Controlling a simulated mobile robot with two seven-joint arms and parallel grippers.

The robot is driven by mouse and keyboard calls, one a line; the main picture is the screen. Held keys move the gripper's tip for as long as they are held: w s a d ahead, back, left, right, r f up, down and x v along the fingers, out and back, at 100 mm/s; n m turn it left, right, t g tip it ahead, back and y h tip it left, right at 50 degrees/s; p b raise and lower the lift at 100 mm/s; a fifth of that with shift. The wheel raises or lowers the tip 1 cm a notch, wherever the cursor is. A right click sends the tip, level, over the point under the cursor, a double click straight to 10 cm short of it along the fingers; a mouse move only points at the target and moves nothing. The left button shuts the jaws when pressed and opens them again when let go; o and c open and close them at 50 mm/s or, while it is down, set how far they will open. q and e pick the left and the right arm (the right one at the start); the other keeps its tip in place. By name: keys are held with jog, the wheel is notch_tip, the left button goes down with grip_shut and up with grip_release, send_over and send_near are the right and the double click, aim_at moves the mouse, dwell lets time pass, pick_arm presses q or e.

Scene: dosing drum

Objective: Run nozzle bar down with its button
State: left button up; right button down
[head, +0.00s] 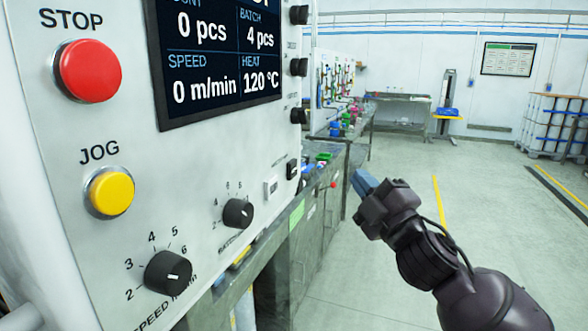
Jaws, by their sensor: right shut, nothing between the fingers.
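A light grey control panel fills the left of the head view. It carries a red STOP button (90,70) and, below it, a yellow JOG button (111,193). Several black side controls, one of them at the upper right (299,67), stick out along the panel's right edge; their labels are too small to read. I cannot pick out the nozzle bar or a button labelled for it. My right gripper (364,184) is shut and empty, with blue fingertips, in front of the panel's right side and apart from it. My left gripper is out of view.
A dark display (218,55) and two dials, a speed dial (168,273) and a smaller one (238,213), are on the panel. A grey bench (330,200) runs behind it. The floor (400,270) to the right is open; racked drums (555,125) stand far off.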

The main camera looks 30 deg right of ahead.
aim_at(292, 169)
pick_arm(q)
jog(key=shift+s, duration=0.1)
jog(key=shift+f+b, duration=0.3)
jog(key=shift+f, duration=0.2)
pick_arm(e)
jog(key=w+a, duration=0.5)
jog(key=w, duration=0.1)
jog(key=shift+w+a, duration=0.35)
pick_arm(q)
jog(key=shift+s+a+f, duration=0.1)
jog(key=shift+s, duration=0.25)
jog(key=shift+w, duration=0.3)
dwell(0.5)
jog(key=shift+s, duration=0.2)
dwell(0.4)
pick_arm(e)
jog(key=shift+w+a, duration=0.1)
jog(key=shift+w, duration=0.05)
jog(key=shift+w+a, duration=0.2)
